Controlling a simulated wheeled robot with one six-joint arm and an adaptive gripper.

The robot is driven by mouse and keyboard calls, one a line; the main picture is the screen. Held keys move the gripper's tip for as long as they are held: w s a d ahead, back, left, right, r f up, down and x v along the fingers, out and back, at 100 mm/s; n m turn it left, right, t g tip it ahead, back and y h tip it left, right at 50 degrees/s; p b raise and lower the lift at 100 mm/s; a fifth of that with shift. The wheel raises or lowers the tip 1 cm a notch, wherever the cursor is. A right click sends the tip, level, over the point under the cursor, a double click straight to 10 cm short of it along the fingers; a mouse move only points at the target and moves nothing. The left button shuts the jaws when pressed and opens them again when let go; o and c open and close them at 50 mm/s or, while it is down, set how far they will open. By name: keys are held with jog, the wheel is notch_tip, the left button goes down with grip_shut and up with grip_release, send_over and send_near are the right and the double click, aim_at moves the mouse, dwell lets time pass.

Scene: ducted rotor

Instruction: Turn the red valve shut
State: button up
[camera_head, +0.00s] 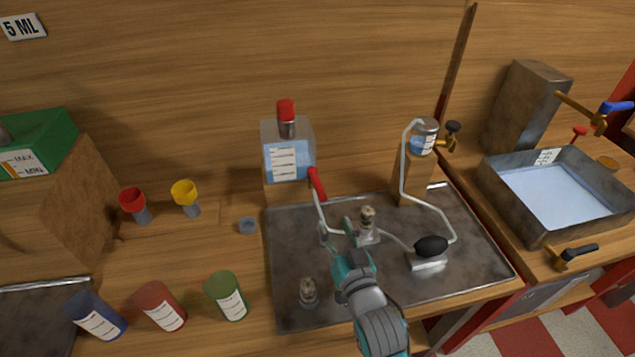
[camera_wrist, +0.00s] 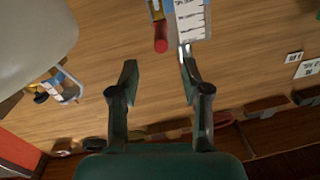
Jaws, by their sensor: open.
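The red valve (camera_head: 317,184) shows as a red lever at the lower right of a clear tank of blue liquid (camera_head: 288,155) with a white scale. In the wrist view the red valve (camera_wrist: 161,45) lies beyond the gap between my fingertips, next to the labelled tank (camera_wrist: 194,20). My gripper (camera_head: 337,234) is open and empty, in front of and below the lever in the head view. It also shows in the wrist view (camera_wrist: 158,75), its two fingers apart and not touching the lever. The valve's body is mostly hidden.
A metal tray (camera_head: 300,260) holds small metal fittings, tubing and a black bulb (camera_head: 431,246) near my arm. A flask (camera_head: 424,137) stands on a wooden block behind. Colored cups (camera_head: 227,297) stand at left. A water-filled basin (camera_head: 560,192) with taps is at right.

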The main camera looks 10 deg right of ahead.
aim_at(320, 191)
jog(key=w, duration=0.8)
jog(key=w+a, duration=0.1)
jog(key=w, duration=0.2)
jog(key=shift+w+r, duration=0.2)
jog(key=shift+w, duration=0.2)
grip_shut()
